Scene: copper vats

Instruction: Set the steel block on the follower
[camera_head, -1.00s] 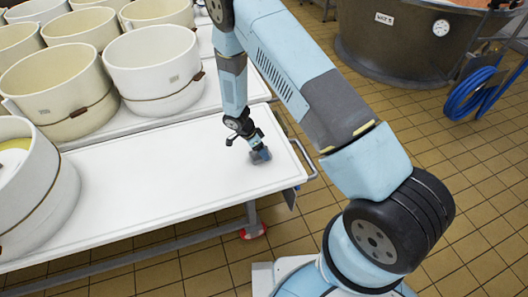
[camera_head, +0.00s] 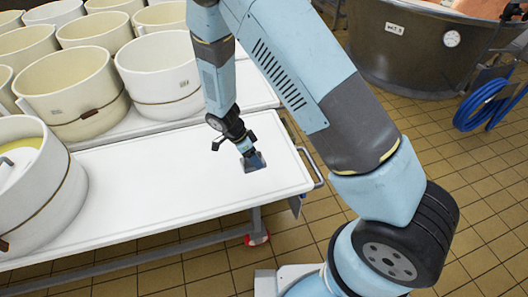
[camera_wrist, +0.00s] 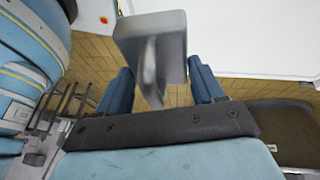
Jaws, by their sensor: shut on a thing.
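The grey steel block (camera_wrist: 150,42) is held between the blue fingers of my gripper (camera_wrist: 162,86) in the wrist view. In the head view the block (camera_head: 254,162) is small, below my gripper (camera_head: 249,152), over the near right part of the white table. It looks raised, but the gap to the table is hard to judge. A large white round mould (camera_head: 40,195) stands at the table's left end. Inside it is a yellow surface (camera_head: 24,148) with a pale piece at the left frame edge. I cannot tell clearly whether this is the follower.
The white table top (camera_head: 150,195) is bare between the mould and my gripper. Several empty cream moulds (camera_head: 70,90) stand on another white table behind. A copper vat (camera_head: 400,50) and a blue hose (camera_head: 490,105) are at the back right.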

